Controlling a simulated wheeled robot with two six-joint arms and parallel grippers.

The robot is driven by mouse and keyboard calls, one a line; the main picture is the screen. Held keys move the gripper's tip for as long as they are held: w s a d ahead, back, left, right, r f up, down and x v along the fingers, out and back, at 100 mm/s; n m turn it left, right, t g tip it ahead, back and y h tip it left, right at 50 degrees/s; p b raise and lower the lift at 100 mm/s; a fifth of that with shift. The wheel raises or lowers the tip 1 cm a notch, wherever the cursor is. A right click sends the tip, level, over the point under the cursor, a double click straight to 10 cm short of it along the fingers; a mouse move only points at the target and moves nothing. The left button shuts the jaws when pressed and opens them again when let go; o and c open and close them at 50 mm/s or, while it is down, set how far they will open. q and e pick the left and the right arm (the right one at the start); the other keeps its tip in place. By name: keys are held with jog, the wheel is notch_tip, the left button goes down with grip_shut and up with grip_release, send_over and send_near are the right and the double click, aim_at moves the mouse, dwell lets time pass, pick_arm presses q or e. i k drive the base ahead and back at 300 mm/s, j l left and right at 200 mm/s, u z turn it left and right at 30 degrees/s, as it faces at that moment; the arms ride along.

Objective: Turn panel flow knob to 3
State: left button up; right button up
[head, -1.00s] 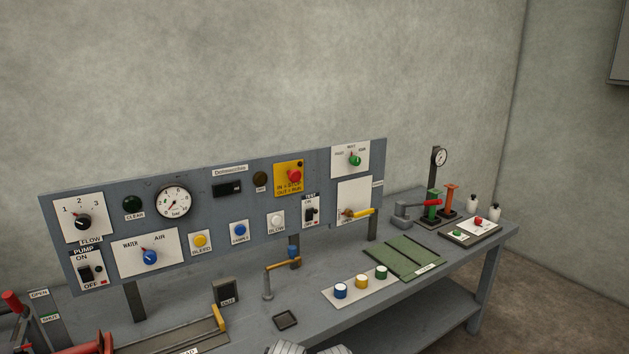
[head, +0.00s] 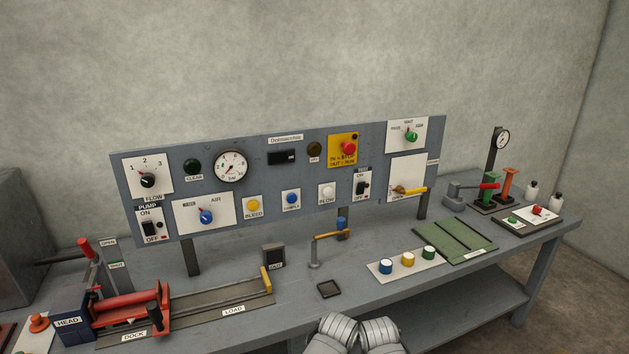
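The panel flow knob (head: 148,180) is a black round knob on a white plate (head: 132,166) marked 1, 2, 3, at the panel's upper left in the head view. Its small red pointer mark is at the knob's upper left, towards the 1. The label FLOW is below it. Nothing touches the knob. Two grey ribbed parts of my own arms show at the bottom middle edge, well away from the panel. No gripper fingers can be seen on them.
The grey panel (head: 270,150) also carries a gauge (head: 230,168), a WATER/AIR knob (head: 206,217), a PUMP switch (head: 150,230) and several buttons. The space before the flow knob is clear.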

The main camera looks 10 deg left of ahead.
aim_at(147, 179)
jog(key=u, duration=1.35)
